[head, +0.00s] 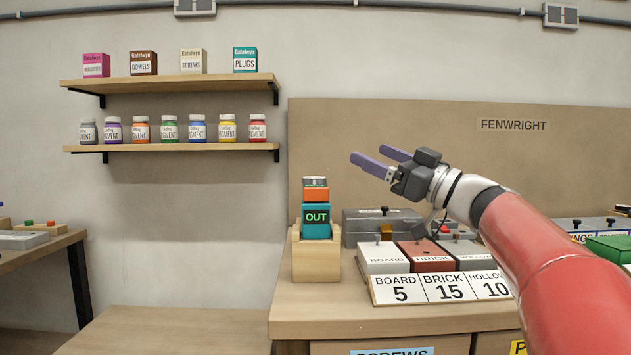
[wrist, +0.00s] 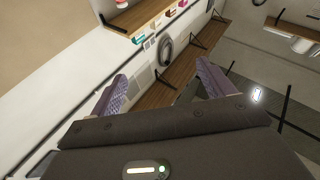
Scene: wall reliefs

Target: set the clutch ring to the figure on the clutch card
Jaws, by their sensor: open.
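The clutch ring seems to be the grey ring (head: 315,182) on top of an upright tool with an orange band (head: 315,195) and a teal body (head: 316,222) marked OUT. The tool stands in a wooden holder (head: 316,262) on the bench. Any figure on the ring is too small to read. The card (head: 440,288) at the bench front reads BOARD 5, BRICK 15, and HOLLOW 10. My gripper (head: 374,156) is open and empty, above and right of the tool, with purple fingers pointing left. The wrist view shows its two fingers (wrist: 160,90) apart with nothing between them.
Behind the card stand blocks labelled BOARD (head: 384,259), BRICK (head: 427,256) and HOLLOW (head: 472,254). A grey box (head: 362,223) is behind them. Shelves (head: 170,148) with jars and boxes hang at left. The bench (head: 300,310) is clear in front of the holder.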

